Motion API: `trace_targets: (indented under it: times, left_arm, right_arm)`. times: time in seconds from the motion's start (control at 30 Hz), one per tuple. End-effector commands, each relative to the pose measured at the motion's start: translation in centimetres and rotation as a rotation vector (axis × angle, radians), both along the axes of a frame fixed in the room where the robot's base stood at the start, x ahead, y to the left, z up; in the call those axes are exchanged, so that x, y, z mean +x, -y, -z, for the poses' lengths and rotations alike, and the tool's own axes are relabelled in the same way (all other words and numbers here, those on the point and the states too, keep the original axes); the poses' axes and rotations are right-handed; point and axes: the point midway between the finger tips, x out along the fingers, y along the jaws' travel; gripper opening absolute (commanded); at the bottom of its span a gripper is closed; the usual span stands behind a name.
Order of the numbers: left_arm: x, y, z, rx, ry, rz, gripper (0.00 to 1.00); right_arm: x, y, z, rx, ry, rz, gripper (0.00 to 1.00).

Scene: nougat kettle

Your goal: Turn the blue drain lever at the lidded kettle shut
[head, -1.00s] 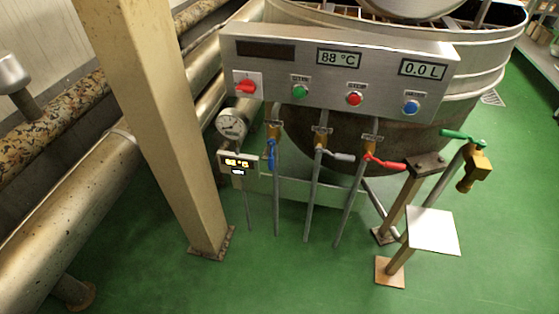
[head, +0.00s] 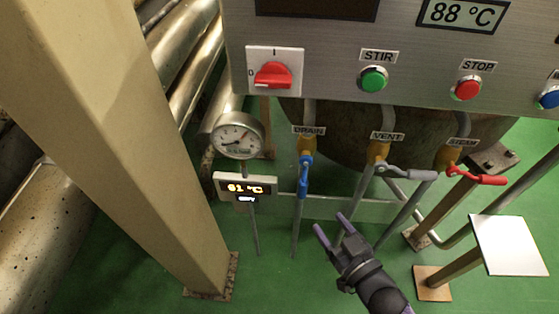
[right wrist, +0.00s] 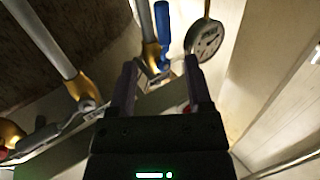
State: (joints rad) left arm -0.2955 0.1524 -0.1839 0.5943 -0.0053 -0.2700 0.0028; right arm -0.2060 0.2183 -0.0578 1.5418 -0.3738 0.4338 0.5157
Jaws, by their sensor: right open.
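The blue drain lever (head: 304,175) hangs down along its pipe, below the brass valve (head: 307,146) under the DRAIN label (head: 309,131). It also shows in the right wrist view (right wrist: 163,22) at the top middle, beyond the fingertips. My right gripper (head: 331,224) is open and empty, below and right of the lever and apart from it. In the right wrist view its two fingers (right wrist: 161,72) stand apart. The kettle's dark underside (head: 345,135) shows behind the pipes; its lid is out of view. My left gripper is not in view.
Right of the drain are the grey VENT lever (head: 408,172) and the red STEAM lever (head: 478,176). Left are a round gauge (head: 238,135) and a small display (head: 246,187). A beige post (head: 150,130) stands left. Above is the control panel (head: 330,60).

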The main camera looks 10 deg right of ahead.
Motion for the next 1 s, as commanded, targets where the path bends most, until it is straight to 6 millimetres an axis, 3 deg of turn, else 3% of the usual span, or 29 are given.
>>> trace_targets:
  times: [0.17, 0.33, 0.5, 0.67, 0.9, 1.0]
  left_arm:
    - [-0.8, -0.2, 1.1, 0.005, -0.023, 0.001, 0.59]
    - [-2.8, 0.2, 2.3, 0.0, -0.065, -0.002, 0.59]
    - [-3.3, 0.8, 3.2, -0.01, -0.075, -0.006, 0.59]
    - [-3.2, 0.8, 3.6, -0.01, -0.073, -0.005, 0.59]
    - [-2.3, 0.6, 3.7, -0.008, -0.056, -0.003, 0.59]
    - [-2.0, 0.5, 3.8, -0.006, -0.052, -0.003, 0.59]
  right_arm:
    - [1.7, -0.8, -1.3, 0.017, 0.07, -0.028, 0.65]
    - [5.7, -2.1, -1.0, 0.017, 0.068, -0.027, 0.65]
    - [8.7, -3.0, -1.1, 0.016, 0.064, -0.025, 0.65]
    - [9.9, -3.4, -1.3, 0.015, 0.063, -0.025, 0.65]
    - [10.0, -3.4, -1.4, 0.016, 0.063, -0.025, 0.65]
    - [10.0, -3.4, -1.4, 0.016, 0.063, -0.025, 0.46]
